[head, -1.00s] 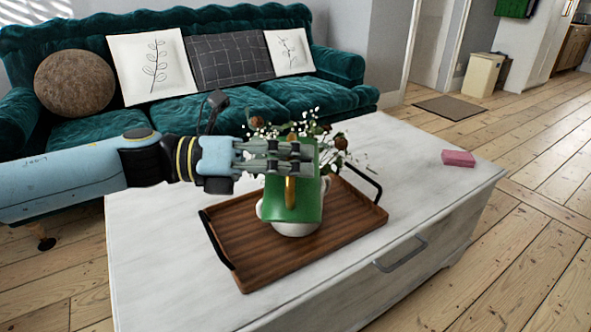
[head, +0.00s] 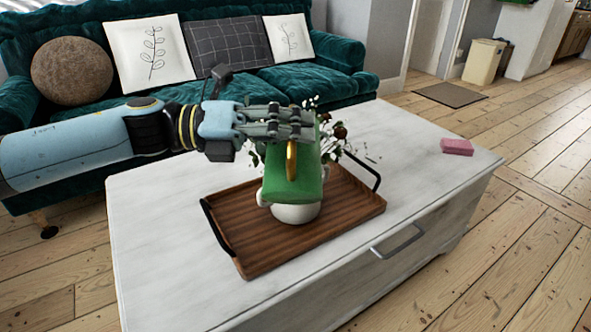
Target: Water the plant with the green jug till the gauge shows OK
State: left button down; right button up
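The green jug (head: 296,186) with a gold handle is held by my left gripper (head: 308,126), whose fingers are shut on its upper part. The jug looks tilted and is in front of the plant, covering much of it. The plant (head: 340,132), with brown-red blooms and small white flowers, shows behind the jug and fingers. Its white pot (head: 296,214) stands on the wooden tray (head: 257,250). I see no gauge, and no water shows. My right gripper is not in view.
The tray has black handles and lies on a white table (head: 165,235). A pink block (head: 457,147) lies at the table's right end. A teal sofa (head: 330,70) stands behind. The table's left part is clear.

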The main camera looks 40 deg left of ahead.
pick_arm(q)
jog(key=shift+w+r, duration=0.1)
jog(key=shift+r, duration=0.1)
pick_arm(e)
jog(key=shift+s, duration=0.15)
pick_arm(q)
jog(key=shift+w+a+r, duration=0.15)
jog(key=shift+r, duration=0.05)
jog(key=shift+w+a+r+n, duration=0.15)
jog(key=shift+r+n, duration=0.1)
jog(key=shift+n, duration=0.15)
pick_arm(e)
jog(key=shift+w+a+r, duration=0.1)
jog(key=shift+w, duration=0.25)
pick_arm(q)
jog(key=shift+a, duration=0.15)
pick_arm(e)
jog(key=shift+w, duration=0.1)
pick_arm(q)
jog(key=shift+a+r, duration=0.1)
jog(key=shift+a, duration=0.1)
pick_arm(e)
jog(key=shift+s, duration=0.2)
